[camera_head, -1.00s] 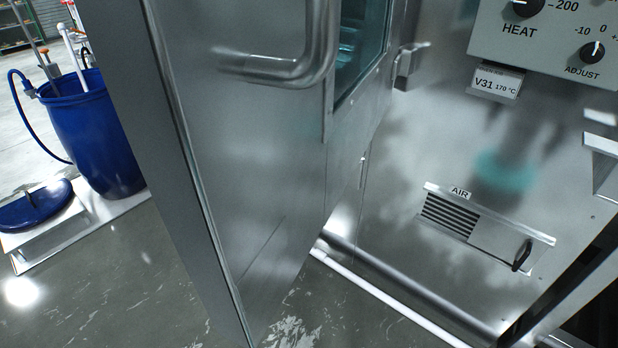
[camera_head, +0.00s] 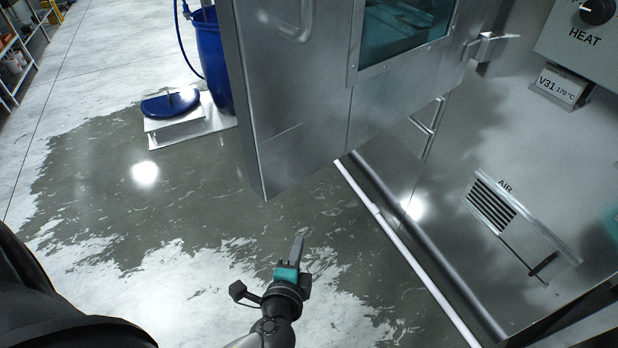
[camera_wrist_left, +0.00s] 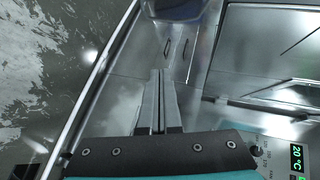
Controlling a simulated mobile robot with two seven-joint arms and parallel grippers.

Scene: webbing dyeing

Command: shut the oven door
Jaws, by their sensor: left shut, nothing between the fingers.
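The oven door (camera_head: 300,135) is a tall brushed-steel panel with a teal window (camera_head: 405,30) and a bar handle (camera_head: 303,22). It stands open, swung out from the steel oven front (camera_head: 440,205). My left gripper (camera_head: 298,243) is over the floor, nearer to me than the door's lower edge and apart from it in the head view. Its fingers are shut with nothing between them; they also show closed in the left wrist view (camera_wrist_left: 161,75), with steel surfaces beyond. My right gripper is not in view.
A blue barrel (camera_head: 212,60) and a blue lid (camera_head: 170,103) on a low white stand are left of the door. A steel pipe and white strip (camera_head: 400,240) run along the oven's foot. The wet, patchy floor (camera_head: 190,190) is clear on the left.

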